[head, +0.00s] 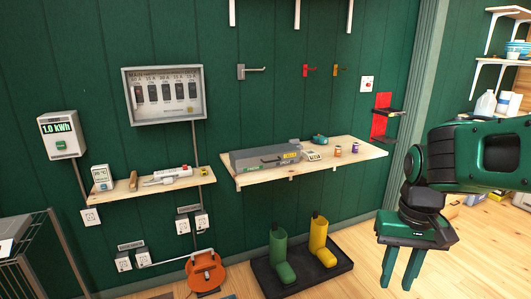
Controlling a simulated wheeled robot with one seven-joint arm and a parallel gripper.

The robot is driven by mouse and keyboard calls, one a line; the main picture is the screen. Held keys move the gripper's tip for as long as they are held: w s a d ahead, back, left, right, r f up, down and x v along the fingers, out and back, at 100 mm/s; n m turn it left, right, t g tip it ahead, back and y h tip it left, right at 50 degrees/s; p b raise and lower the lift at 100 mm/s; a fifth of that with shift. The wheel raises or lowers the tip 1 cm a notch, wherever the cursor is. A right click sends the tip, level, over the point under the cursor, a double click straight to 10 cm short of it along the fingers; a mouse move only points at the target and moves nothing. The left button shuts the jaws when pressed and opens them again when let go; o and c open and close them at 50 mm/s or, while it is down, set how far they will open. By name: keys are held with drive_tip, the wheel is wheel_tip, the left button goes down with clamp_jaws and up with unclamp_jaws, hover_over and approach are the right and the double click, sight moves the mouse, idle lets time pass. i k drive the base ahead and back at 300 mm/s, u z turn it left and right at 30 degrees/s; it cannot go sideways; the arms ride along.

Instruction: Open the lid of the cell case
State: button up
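A long grey case (248,161) lies on the right wooden shelf against the green wall. It looks like the cell case, but its label is too small to read. Its top looks closed, and I cannot make out a latch or hinge. A yellow-labelled item (290,156) sits at its right front. My gripper (396,285) hangs at the lower right, pointing down. Its two green fingers are apart with nothing between them. It is well to the right of the case and touches nothing.
The right shelf (350,157) also holds a teal tool (320,139) and small jars (338,150). A red wall bracket (381,115) is beyond its right end. Boots stand on a black tray (330,280) below. An orange reel (205,272) is on the floor.

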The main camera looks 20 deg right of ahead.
sight(241, 158)
drive_tip(key=i, duration=1.5)
drive_tip(key=u, duration=0.05)
